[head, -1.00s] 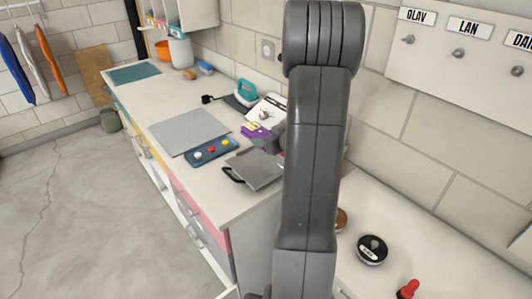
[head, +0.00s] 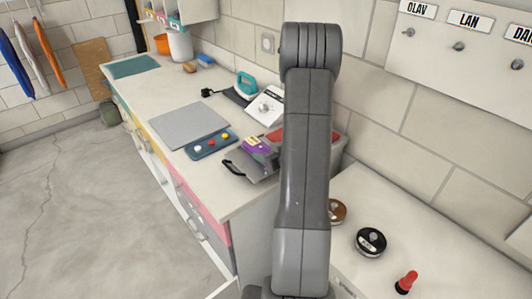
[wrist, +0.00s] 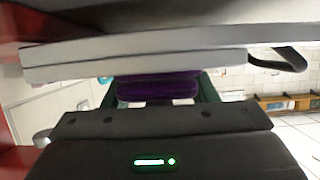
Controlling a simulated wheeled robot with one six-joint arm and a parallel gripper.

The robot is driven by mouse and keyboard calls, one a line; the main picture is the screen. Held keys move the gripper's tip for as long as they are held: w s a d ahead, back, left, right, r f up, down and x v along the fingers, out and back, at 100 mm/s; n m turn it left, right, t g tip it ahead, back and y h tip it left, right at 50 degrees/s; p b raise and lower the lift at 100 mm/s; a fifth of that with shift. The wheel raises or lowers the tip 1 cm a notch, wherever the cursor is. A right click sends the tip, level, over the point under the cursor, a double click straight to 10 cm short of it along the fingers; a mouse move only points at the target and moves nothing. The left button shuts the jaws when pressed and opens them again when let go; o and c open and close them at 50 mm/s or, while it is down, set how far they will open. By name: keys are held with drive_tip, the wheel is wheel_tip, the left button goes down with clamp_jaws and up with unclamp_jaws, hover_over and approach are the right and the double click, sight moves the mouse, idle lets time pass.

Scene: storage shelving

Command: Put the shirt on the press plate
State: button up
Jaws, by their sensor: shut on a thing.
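The purple folded shirt (head: 257,145), with a yellowish mark, is over the far part of the grey press plate (head: 262,167) in the head view. In the wrist view the shirt (wrist: 158,88) lies between the green-sided fingers of my gripper (wrist: 157,98), which is shut on it. Grey slabs (wrist: 130,62) with a black handle (wrist: 280,57) fill the upper wrist view, close to the shirt. I cannot tell whether the shirt touches the plate. My arm hides part of the press in the head view.
A blue panel with coloured buttons (head: 211,147) and a grey mat (head: 188,125) lie left of the press. A white dial box (head: 265,106) and a teal iron (head: 246,86) stand behind. Red press parts (head: 335,136) show beside my arm.

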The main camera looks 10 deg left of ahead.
drive_tip(key=shift+f, duration=0.2)
drive_tip(key=o, duration=1)
drive_tip(key=shift+r, duration=0.1)
drive_tip(key=shift+r, duration=0.1)
drive_tip(key=b+v, duration=0.1)
drive_tip(key=v, duration=1.1)
drive_tip(key=shift+r, duration=0.1)
